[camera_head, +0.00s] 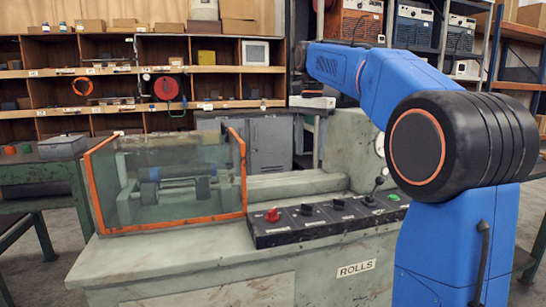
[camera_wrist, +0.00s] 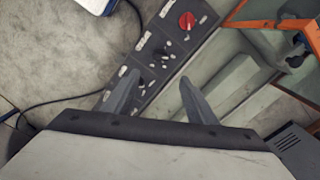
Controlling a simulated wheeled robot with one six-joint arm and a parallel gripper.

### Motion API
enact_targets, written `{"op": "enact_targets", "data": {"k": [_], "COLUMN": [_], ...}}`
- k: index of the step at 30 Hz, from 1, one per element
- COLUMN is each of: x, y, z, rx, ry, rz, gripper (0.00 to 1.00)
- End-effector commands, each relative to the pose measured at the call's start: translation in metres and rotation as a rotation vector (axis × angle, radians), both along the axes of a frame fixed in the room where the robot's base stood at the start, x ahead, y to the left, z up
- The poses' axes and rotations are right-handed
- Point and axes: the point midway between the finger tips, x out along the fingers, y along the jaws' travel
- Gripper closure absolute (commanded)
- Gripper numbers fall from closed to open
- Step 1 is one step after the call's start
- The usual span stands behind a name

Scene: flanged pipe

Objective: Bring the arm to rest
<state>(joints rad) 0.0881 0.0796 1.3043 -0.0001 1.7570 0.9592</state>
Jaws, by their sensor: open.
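My gripper (camera_wrist: 160,76) is open, with two grey fingers apart and nothing visible between them. In the wrist view it hangs above the black control panel (camera_wrist: 151,68) of the machine. In the head view my blue arm reaches up from the right and bends left over the machine; I cannot make out the fingers clearly there. The pale green machine marked ROLLS (camera_head: 180,262) stands in front, with its control panel also in the head view (camera_head: 325,219). No flanged pipe can be clearly told in either view.
An orange-framed clear guard (camera_head: 170,221) stands over rollers (camera_head: 178,188) on the machine's left. A red knob (camera_head: 272,215) and a black lever (camera_head: 374,190) stick up from the panel. A green table (camera_head: 35,172) is at left. Shelves (camera_head: 140,72) line the back.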

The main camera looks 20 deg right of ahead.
Motion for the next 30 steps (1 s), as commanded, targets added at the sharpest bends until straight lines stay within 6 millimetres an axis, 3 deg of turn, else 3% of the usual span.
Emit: {"op": "enact_targets", "data": {"k": [7, 14, 23, 30], "x": [-0.018, -0.074, -0.153, -0.216], "y": [0.004, 0.016, 0.030, 0.038], "z": [-0.004, -0.029, -0.081, -0.136], "rx": [-0.002, -0.016, -0.050, -0.090], "ry": [-0.021, -0.085, -0.173, -0.242], "rz": [0.049, 0.216, 0.453, 0.639], "gripper": [0.48, 0.48, 0.48, 0.48]}}
